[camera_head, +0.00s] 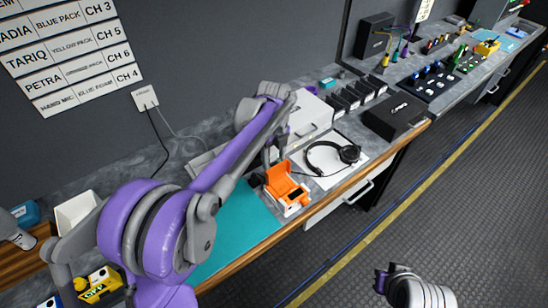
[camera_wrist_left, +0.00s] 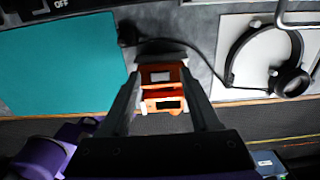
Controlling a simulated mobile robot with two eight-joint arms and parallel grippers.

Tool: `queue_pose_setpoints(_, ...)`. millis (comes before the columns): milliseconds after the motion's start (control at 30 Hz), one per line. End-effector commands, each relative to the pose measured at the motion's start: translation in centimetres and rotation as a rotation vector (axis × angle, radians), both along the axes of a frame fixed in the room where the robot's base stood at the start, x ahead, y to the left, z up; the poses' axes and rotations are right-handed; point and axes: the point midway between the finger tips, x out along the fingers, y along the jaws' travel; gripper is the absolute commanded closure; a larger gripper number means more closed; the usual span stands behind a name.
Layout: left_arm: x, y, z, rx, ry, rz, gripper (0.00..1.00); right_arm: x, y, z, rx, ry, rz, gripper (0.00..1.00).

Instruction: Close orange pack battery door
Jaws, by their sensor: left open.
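The orange pack (camera_head: 293,197) sits on the counter, between the teal mat and the headset. An orange flap (camera_head: 278,176), which looks like its battery door, stands raised at the pack's back left side, so the door appears open. In the left wrist view the orange pack (camera_wrist_left: 163,101) lies between my fingers, with a pale rectangle on its upper part and a dark window below. My left gripper (camera_wrist_left: 162,72) is open above the pack; whether a finger touches it is unclear. In the head view its tips are partly hidden by my arm. Part of my right arm (camera_head: 425,292) shows at lower right, its jaws unclear.
A black headset (camera_head: 332,157) on a white sheet lies just right of the pack, its cable running close by. The teal mat (camera_head: 236,226) is clear at left. Black cases (camera_head: 395,115) stand further right. The counter's wooden front edge is close to the pack.

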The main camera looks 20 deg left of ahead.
Motion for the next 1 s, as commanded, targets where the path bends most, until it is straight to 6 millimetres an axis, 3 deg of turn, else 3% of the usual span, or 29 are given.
queue_pose_setpoints(100, 0.00, 0.00, 0.02, 0.000, 0.000, 0.000, 0.39, 0.00, 0.00, 0.00, 0.000, 0.000, 0.000, 1.00)
queue_pose_setpoints(433, -0.01, -0.01, 0.04, 0.000, 0.000, 0.000, 0.99, 0.00, 0.00, 0.00, 0.000, 0.000, 0.000, 1.00)
queue_pose_setpoints(1000, -0.69, -0.85, 0.01, 0.079, -0.061, -0.004, 1.00, -0.31, 0.00, -0.73, 0.000, 0.006, 0.000, 1.00)
